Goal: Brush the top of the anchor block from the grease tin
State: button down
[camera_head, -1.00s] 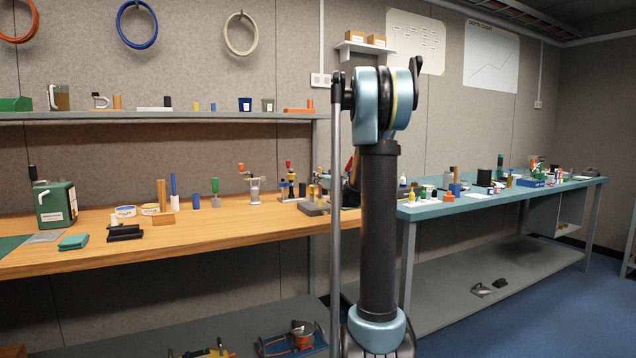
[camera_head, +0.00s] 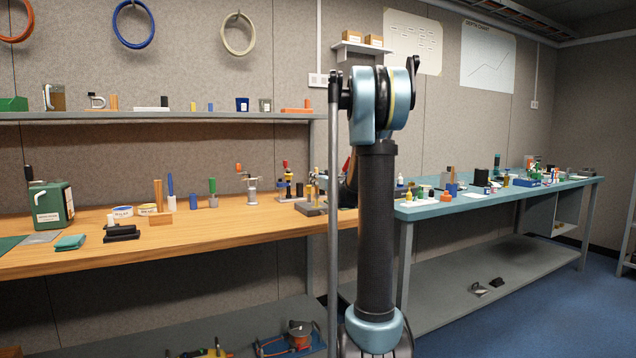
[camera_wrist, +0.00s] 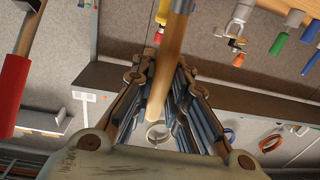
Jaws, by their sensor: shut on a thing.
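In the wrist view my gripper (camera_wrist: 166,82) is shut on a pale wooden handle (camera_wrist: 171,48), with a greyish part at the picture's top edge; it looks like a brush, but its bristles are out of view. In the head view my arm hides the gripper. Two low round tins, a left one (camera_head: 122,212) and a right one (camera_head: 146,210), stand on the wooden bench. Their labels are too small to read, so I cannot tell which is the grease tin. A grey block (camera_head: 311,208) at the bench's right end may be the anchor block.
A green jerrycan (camera_head: 52,205) and a black block (camera_head: 121,232) stand on the wooden bench (camera_head: 215,233) at left. A clamp-like fitting (camera_head: 252,190) stands nearer the grey block. The teal bench (camera_head: 432,209) at right is crowded. A red-gripped wooden handle (camera_wrist: 13,90) shows in the wrist view.

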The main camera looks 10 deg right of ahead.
jog(key=shift+s+a, duration=0.25)
jog(key=shift+a, duration=0.25)
jog(key=shift+s+a, duration=0.2)
jog(key=shift+a, duration=0.3)
jog(key=shift+r, duration=0.1)
notch_tip(320, 180, up, 7)
dwell(0.8)
dwell(0.5)
